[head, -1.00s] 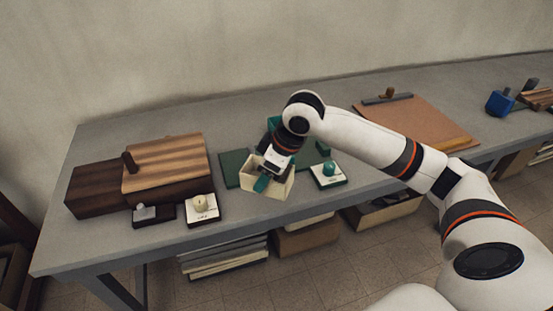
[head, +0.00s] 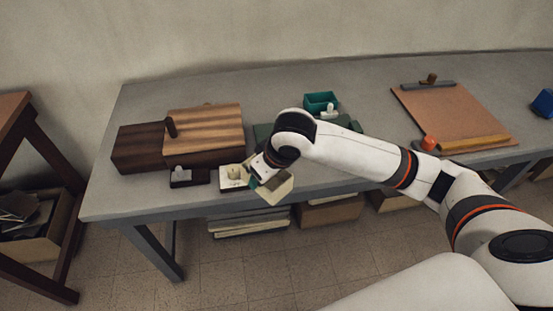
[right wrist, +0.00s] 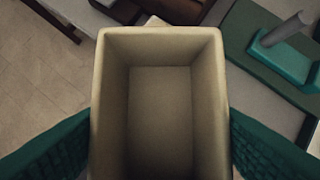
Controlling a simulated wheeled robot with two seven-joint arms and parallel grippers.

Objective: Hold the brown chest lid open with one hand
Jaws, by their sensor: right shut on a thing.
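The brown chest (head: 138,150) stands at the left end of the grey table, with a lighter striped wooden lid (head: 208,128) over its right part and a dark upright knob (head: 171,127) at the lid's left edge. The lid looks flat and nothing touches it. My right gripper (head: 262,170) is shut on a cream open box (head: 276,190), held tilted at the table's front edge, right of the chest. In the right wrist view the cream box (right wrist: 160,115) looks empty between my teal fingers. My left gripper is out of view.
A dark block with a pale knob (head: 188,177) and a white tile (head: 233,178) lie before the chest; the tile is close beside the held box. A green mat (right wrist: 275,65) and teal box (head: 321,102) are farther back. A clipboard-like board (head: 450,115) lies right.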

